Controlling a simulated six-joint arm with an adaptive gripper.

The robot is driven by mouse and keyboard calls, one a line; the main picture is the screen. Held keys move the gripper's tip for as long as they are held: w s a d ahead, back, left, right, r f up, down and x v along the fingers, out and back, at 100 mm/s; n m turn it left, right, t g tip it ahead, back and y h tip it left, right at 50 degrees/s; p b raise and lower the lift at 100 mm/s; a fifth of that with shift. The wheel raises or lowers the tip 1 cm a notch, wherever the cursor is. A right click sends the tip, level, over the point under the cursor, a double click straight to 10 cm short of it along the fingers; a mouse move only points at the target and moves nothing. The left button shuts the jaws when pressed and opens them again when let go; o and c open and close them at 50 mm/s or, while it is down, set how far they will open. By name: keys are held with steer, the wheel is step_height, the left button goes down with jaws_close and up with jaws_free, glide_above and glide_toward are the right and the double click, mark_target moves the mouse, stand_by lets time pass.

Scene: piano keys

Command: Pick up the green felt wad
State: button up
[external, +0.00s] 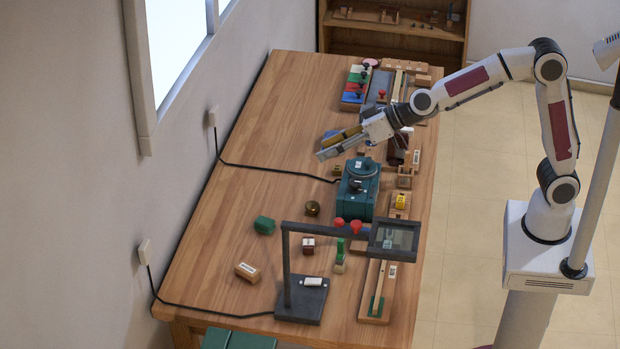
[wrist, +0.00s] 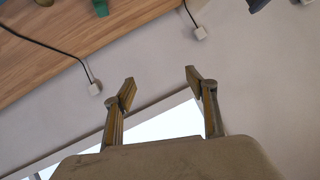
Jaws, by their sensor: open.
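A dark green, blocky lump (external: 264,225), which looks like the green felt wad, sits on the open left part of the wooden table. A green piece at the top edge of the wrist view (wrist: 100,6) may be the same lump; it is cut off there. My gripper (external: 328,144) is held over the far half of the table, well beyond the lump and to its right in the external view. Its two fingers are apart and empty in the wrist view (wrist: 160,79), facing the wall and window.
A teal machine (external: 358,188) stands below my gripper in the picture. A magnifier stand (external: 300,298) with a lens (external: 394,238) stands near the front. Black cords run to wall outlets. The table's left side is mostly clear.

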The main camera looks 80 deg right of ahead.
steer(key=w+f+m+h, duration=0.3)
steer(key=w+f+h, duration=0.1)
steer(key=w+f, duration=0.9)
steer(key=m+g+h, duration=0.1)
steer(key=m+h, duration=0.1)
steer(key=h, duration=0.3)
glide_toward(267, 220)
steer(key=shift+w+d+r, duration=0.1)
steer(key=shift+w+r, duration=0.1)
steer(key=shift+w, duration=0.45)
steer(key=shift+s+d+f+h, duration=0.2)
steer(key=shift+f+h, duration=0.1)
steer(key=shift+f, duration=0.2)
steer(key=shift+w, duration=0.1)
steer(key=shift+x, duration=1.25)
steer(key=shift+f, duration=0.1)
